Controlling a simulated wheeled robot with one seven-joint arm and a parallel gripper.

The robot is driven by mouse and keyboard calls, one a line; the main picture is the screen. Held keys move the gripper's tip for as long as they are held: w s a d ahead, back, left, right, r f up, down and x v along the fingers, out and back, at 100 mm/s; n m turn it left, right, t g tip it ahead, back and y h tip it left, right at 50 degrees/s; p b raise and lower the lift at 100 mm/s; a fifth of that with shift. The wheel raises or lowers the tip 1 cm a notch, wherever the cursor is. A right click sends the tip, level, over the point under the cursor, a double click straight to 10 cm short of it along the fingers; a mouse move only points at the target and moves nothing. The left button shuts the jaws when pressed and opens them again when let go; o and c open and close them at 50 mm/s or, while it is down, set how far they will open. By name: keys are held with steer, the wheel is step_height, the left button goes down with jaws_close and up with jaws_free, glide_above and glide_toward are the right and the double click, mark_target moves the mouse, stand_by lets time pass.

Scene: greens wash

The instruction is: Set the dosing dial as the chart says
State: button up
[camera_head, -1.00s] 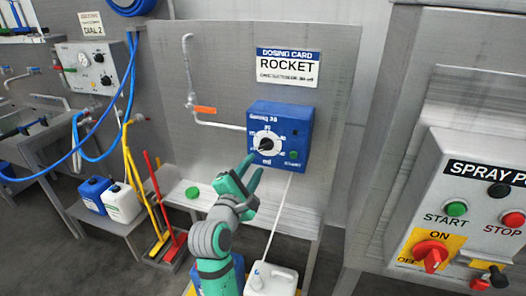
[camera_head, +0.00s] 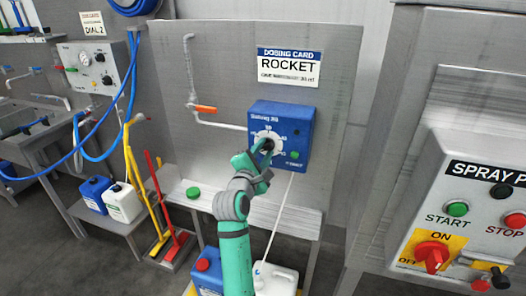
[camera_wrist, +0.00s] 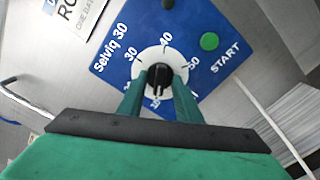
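The blue dosing box (camera_head: 293,122) is mounted on the steel panel, with a white dial plate and a black knob at its centre. The wrist view shows the knob (camera_wrist: 160,77) on the white dial plate (camera_wrist: 164,57), with 30, 40 and 50 printed around it. The knob's pointer setting is hard to make out. My gripper (camera_head: 266,155) is at the dial; in the wrist view its green fingers (camera_wrist: 159,88) stand apart on either side of the knob, with slight gaps visible. The dosing card (camera_head: 289,67) above reads ROCKET; its small line is too blurred to read.
A green START button (camera_wrist: 209,41) sits beside the dial. An orange-handled pipe valve (camera_head: 205,109) is left of the box. A spray panel (camera_head: 470,215) stands at right. White and blue canisters and a green cap (camera_head: 193,192) are below.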

steer(key=shift+d, duration=0.2)
jaws_close()
steer(key=shift+m, duration=0.3)
